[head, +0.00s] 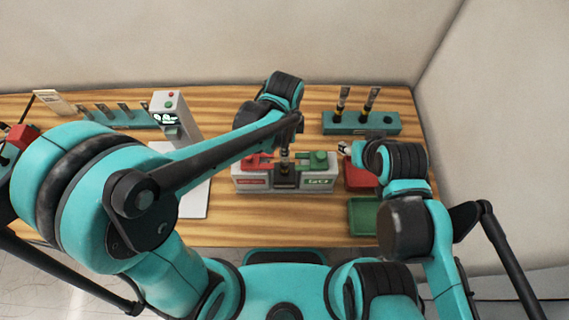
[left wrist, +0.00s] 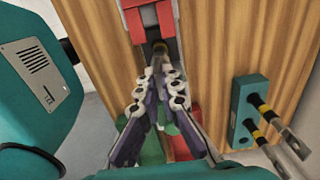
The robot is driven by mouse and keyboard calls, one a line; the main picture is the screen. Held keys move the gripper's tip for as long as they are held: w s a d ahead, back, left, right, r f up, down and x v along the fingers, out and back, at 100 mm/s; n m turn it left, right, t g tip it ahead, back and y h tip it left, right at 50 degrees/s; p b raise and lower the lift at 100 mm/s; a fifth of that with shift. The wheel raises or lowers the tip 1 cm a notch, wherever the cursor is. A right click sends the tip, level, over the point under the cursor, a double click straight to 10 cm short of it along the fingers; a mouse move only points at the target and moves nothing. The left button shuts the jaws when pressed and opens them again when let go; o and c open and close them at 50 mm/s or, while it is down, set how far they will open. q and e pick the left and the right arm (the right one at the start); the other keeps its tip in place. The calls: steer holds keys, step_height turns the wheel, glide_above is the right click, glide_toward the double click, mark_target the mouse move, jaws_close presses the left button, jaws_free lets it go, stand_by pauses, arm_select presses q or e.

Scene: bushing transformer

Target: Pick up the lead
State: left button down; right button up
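A dark upright lead (head: 285,163) stands in the middle slot of the grey test box (head: 240,184), between a red part and a green part. My left gripper (head: 287,145) is at its top, mostly hidden by my arm. In the left wrist view the two fingers of my left gripper (left wrist: 157,72) come close together beside a dark round end with a yellowish ring (left wrist: 160,46). A narrow gap shows between the tips, and I cannot tell whether they grip it. My right gripper (head: 345,148) is mostly hidden behind its arm, right of the box.
A teal rack (head: 350,128) at the back right holds two more upright leads with yellow rings. Another rack (head: 140,118) with several pieces is at the back left, near a grey machine (head: 168,103). A red tray (head: 358,175) and a green tray (head: 362,215) lie right.

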arm_select(q)
step_height(320, 180, up, 9)
steer(key=shift+f+p, duration=0.1)
steer(key=shift+p, duration=0.5)
steer(key=shift+r, duration=0.75)
step_height(320, 180, up, 11)
steer(key=p, duration=0.8)
steer(key=shift+f, duration=0.25)
